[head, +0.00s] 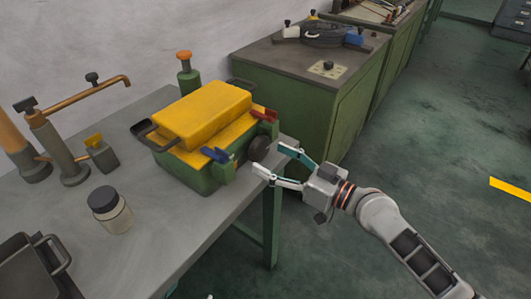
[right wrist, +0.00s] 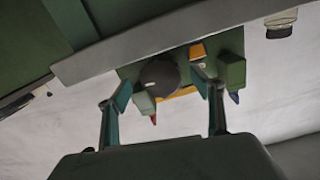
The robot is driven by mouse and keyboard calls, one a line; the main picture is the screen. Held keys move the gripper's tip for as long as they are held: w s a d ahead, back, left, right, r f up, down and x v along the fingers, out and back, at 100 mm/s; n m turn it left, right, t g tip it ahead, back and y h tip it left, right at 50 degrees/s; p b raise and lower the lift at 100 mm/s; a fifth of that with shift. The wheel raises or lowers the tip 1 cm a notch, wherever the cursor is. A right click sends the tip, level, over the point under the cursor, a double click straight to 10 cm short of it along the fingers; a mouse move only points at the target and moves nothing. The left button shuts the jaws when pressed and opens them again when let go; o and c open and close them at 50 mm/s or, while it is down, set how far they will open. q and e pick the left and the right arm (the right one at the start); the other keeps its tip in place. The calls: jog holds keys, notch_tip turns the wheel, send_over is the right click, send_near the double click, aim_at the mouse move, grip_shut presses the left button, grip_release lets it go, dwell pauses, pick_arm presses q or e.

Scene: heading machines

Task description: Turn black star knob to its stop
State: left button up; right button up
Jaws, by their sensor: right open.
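The black star knob (head: 259,148) is a dark round knob on the end face of a green and yellow machine (head: 205,113) on the grey bench. It also shows in the right wrist view (right wrist: 158,75), lying between the fingers. My right gripper (head: 271,160) is open, its two fingertips close to the knob, one on each side. I cannot tell whether they touch it. The fingers also show in the right wrist view (right wrist: 160,84). The knob's star shape and any turn mark are too dark to make out. My left gripper is not in view.
A blue lever (head: 216,155) and a red lever (head: 264,115) flank the knob on the machine. A jar with a black lid (head: 111,209) stands on the bench (head: 165,235). A green cabinet (head: 300,100) stands behind. The floor at right is clear.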

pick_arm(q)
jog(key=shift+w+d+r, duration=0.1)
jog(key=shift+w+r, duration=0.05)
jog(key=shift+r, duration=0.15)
pick_arm(e)
jog(key=shift+x, duration=1.5)
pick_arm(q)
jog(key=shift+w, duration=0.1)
pick_arm(e)
jog(key=shift+c, duration=0.3)
jog(key=c, duration=1)
jog(key=m, duration=0.3)
jog(key=shift+s+r+p, duration=0.1)
jog(key=shift+r+p, duration=0.05)
jog(key=shift+p, duration=0.2)
jog(key=shift+c, duration=0.2)
jog(key=shift+m, duration=0.7)
jog(key=o, duration=1.1)
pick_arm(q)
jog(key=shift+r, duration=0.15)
